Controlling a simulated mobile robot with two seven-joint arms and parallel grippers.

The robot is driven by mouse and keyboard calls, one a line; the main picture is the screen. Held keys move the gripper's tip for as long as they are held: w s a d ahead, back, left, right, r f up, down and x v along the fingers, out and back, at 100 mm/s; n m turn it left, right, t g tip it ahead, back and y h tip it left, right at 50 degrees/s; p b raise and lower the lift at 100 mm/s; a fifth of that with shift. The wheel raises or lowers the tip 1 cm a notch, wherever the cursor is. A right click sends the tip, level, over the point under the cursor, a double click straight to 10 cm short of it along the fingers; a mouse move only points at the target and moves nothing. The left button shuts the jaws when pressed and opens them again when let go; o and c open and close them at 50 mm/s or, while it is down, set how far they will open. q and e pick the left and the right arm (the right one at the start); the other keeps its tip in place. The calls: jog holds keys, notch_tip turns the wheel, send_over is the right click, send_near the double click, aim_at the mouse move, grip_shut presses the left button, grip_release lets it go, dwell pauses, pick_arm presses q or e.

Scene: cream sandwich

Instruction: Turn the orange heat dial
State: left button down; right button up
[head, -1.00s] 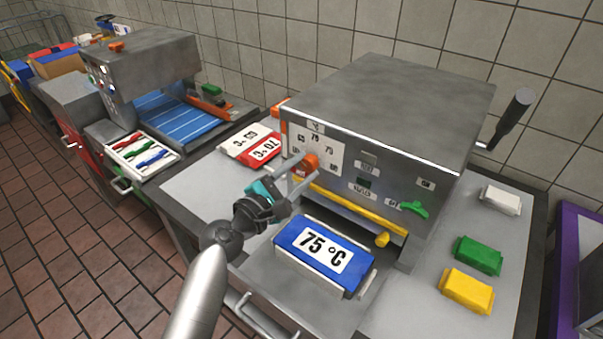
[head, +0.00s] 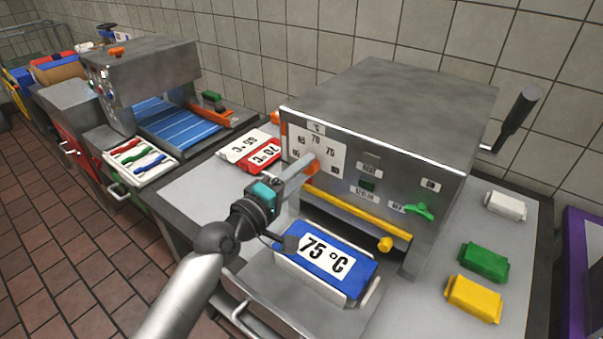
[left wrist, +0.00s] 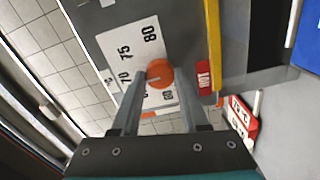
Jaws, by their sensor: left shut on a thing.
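The orange heat dial (head: 311,169) is on the left of the grey machine's front panel, mostly hidden behind my fingers in the head view. In the left wrist view the dial (left wrist: 160,73) shows as a round orange knob with a pale pointer line, beside a white scale (left wrist: 133,52) reading 70, 75 and 80. My left gripper (head: 306,164) reaches the panel from the front left. Its fingers (left wrist: 165,85) are shut on the dial, one on each side. My right gripper is not in view.
Below the dial runs a yellow bar (head: 355,218). A blue 75 °C block (head: 322,262) sits in front under my wrist. A red and white temperature block (head: 250,150) lies left of the machine. A green lever (head: 420,211) is on the panel's right; coloured blocks lie at right.

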pick_arm(q)
jog(key=m, duration=0.8)
jog(key=shift+m+p, duration=0.3)
jog(key=shift+p, duration=0.05)
dwell(0.4)
jog(key=shift+c, duration=2.1)
grip_release()
jog(key=v, duration=1.5)
jog(key=shift+s+a+r, duration=0.1)
jog(key=shift+s, duration=0.05)
